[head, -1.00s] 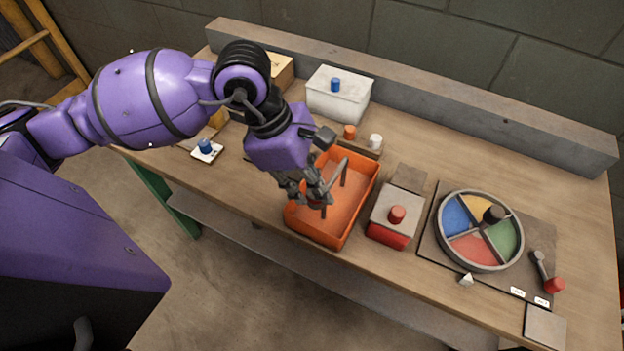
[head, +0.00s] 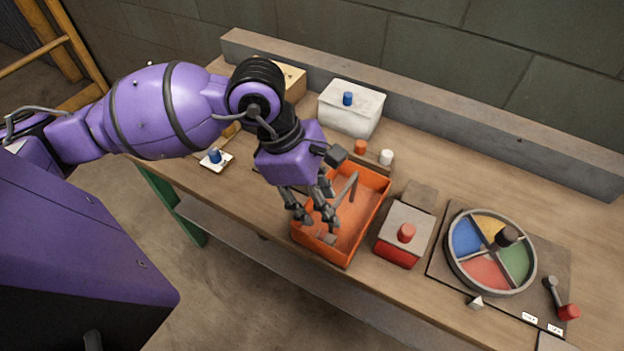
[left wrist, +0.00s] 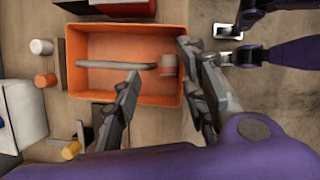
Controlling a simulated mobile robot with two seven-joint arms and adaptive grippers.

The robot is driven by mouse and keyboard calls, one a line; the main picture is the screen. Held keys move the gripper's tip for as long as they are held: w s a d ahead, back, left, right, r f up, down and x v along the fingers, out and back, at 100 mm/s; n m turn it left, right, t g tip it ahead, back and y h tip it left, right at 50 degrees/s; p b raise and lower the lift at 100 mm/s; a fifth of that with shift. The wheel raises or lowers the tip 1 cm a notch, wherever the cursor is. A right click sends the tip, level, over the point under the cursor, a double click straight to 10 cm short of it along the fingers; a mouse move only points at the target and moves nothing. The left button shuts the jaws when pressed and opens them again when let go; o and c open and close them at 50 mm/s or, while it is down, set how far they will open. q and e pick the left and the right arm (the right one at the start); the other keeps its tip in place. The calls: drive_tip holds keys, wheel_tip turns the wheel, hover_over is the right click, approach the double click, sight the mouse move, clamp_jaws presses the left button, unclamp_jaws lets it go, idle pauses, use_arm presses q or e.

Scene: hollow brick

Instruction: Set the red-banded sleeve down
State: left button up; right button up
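The red-banded sleeve, a small grey cylinder with a reddish band, stands in the orange tray near one end in the left wrist view (left wrist: 168,66). In the head view it shows as a small grey shape (head: 327,238) below my fingers, partly hidden. My left gripper (head: 318,218) is over the near end of the orange tray (head: 381,206). Its fingers are spread, one to each side of the sleeve in the left wrist view (left wrist: 158,62), with gaps visible.
A white box (head: 350,112) and orange (head: 360,147) and white pegs (head: 386,157) stand behind.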

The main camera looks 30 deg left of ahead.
use_arm(q)
drive_tip(key=w+v, duration=0.1)
drive_tip(key=v, duration=1.1)
drive_tip(key=shift+s+r, duration=0.45)
